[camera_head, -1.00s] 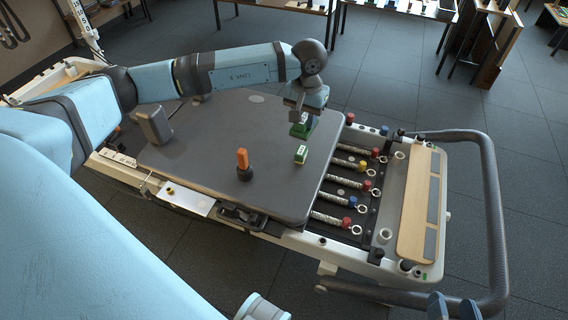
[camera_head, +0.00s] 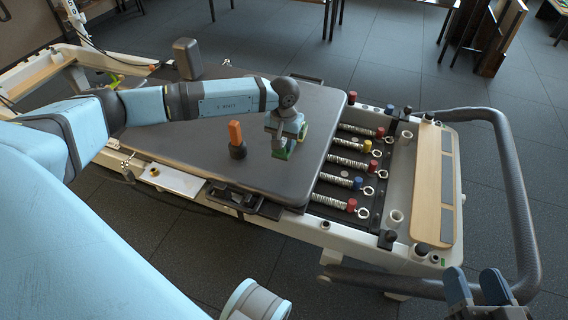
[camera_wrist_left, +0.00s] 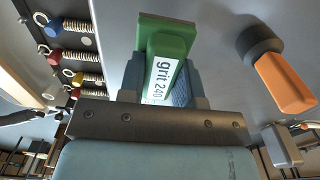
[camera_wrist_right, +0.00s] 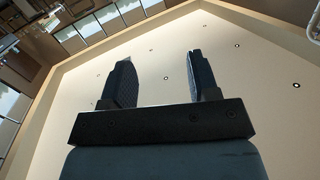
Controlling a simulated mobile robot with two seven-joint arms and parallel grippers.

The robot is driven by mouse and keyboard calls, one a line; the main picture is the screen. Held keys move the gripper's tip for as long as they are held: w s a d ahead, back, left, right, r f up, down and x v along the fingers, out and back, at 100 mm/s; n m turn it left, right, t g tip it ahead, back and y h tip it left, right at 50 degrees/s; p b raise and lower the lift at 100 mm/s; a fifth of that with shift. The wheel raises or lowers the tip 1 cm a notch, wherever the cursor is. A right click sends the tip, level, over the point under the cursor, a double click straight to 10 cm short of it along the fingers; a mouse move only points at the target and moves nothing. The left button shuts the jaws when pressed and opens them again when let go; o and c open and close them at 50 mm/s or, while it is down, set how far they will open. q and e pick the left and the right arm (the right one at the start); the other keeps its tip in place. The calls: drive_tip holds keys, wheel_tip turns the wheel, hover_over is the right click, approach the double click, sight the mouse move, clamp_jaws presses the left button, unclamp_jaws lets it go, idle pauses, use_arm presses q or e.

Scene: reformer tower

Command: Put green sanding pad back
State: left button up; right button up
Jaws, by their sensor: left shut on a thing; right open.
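The green sanding pad (camera_wrist_left: 168,48) has a white label reading "grit 240" and sits between the fingers of my left gripper (camera_wrist_left: 160,95), which is shut on it. In the head view the left gripper (camera_head: 285,135) is low over the grey padded platform (camera_head: 225,165), with green (camera_head: 281,153) showing below it and more green at its right side. I cannot tell whether these greens are one piece or two, or whether the pad touches the platform. My right gripper (camera_wrist_right: 160,85) is open and empty; it also shows at the head view's lower right (camera_head: 478,287).
An orange-handled tool with a dark round base (camera_head: 237,139) stands on the platform just left of the left gripper. Springs with coloured ends (camera_head: 350,163) and a wooden footboard (camera_head: 428,190) lie to the right. A grey shoulder rest (camera_head: 188,59) rises behind my left arm.

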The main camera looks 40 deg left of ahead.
sight(284, 148)
use_arm(q)
wheel_tip(284, 148, down, 4)
drive_tip(key=shift+r+b, duration=0.25)
drive_tip(key=shift+b, duration=0.1)
wheel_tip(284, 148, down, 4)
drive_tip(key=shift+f+b, duration=0.1)
drive_tip(key=shift+b, duration=0.8)
use_arm(e)
drive_tip(key=shift+w+d+r+n+t+y, duration=0.15)
drive_tip(key=shift+w+d+n+t, duration=0.1)
drive_tip(key=shift+w+n, duration=0.25)
drive_tip(key=shift+w+d+r+n+t+y, duration=0.15)
drive_tip(key=shift+w+d+n+t, duration=0.15)
drive_tip(key=shift+n, duration=0.3)
use_arm(q)
drive_tip(key=o, duration=0.4)
drive_tip(key=shift+f, duration=0.15)
drive_tip(key=o, duration=0.5)
drive_tip(key=shift+c, duration=0.2)
use_arm(e)
drive_tip(key=shift+f, duration=0.15)
